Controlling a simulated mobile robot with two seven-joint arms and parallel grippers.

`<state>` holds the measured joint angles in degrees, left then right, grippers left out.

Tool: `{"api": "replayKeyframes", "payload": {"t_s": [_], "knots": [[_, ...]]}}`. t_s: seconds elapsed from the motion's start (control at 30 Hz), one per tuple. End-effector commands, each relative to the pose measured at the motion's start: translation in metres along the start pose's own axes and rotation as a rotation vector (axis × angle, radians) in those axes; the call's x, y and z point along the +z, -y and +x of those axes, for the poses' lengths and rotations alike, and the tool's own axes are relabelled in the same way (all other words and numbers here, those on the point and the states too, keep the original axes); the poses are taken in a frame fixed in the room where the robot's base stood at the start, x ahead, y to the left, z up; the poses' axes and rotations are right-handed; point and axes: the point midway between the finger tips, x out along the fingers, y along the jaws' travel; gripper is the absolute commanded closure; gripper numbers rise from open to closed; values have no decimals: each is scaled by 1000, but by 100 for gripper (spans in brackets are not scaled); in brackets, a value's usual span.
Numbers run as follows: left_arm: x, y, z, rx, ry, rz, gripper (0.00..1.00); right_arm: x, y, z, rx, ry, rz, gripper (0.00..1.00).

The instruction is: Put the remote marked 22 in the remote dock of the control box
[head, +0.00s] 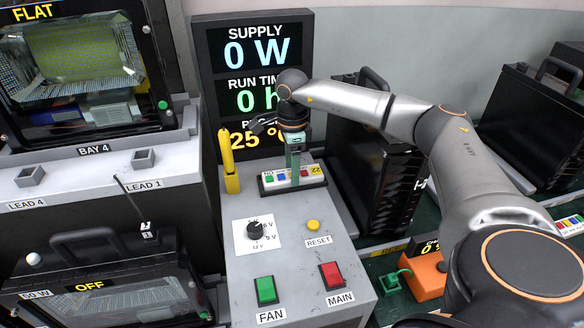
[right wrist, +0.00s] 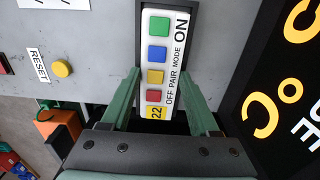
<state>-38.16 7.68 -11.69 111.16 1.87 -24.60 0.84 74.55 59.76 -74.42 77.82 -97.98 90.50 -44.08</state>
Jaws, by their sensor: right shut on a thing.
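The remote marked 22 (head: 282,177) is white with coloured buttons and a yellow 22 label. It lies flat in or just over the black remote dock (head: 294,191) at the back of the grey control box (head: 285,212); I cannot tell if it is fully seated. My right gripper (head: 295,172) points down and is shut on the remote. In the right wrist view the remote (right wrist: 161,78) lies between the green fingers (right wrist: 162,100), and the dock's dark edge (right wrist: 137,25) runs along it. My left gripper is not in view.
A black display (head: 253,65) stands behind the box. A yellow upright piece (head: 229,160) is left of the dock. The knob (head: 255,230), RESET button (head: 312,225), FAN switch (head: 266,290) and MAIN switch (head: 331,276) are in front. A black finned housing (head: 385,180) is at the right.

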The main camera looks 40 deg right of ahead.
Motion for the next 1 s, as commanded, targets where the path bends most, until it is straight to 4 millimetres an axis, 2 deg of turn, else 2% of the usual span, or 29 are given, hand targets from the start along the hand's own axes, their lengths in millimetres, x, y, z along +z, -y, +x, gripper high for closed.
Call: {"api": "replayKeyframes", "payload": {"t_s": [0.33, 0.37, 0.6, 0.87, 1.0], "knots": [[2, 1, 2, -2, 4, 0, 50, 1, 0, 4, -2, 2, -1, 100], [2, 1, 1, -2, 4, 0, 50, 1, 0, 4, -2, 2, -1, 36], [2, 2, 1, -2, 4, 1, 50, 1, 0, 3, -2, 1, -1, 9], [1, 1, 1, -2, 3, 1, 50, 1, 0, 2, -2, 1, -1, 8], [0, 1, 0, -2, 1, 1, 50, 1, 1, -9, -4, 3, -1, 8]]}}
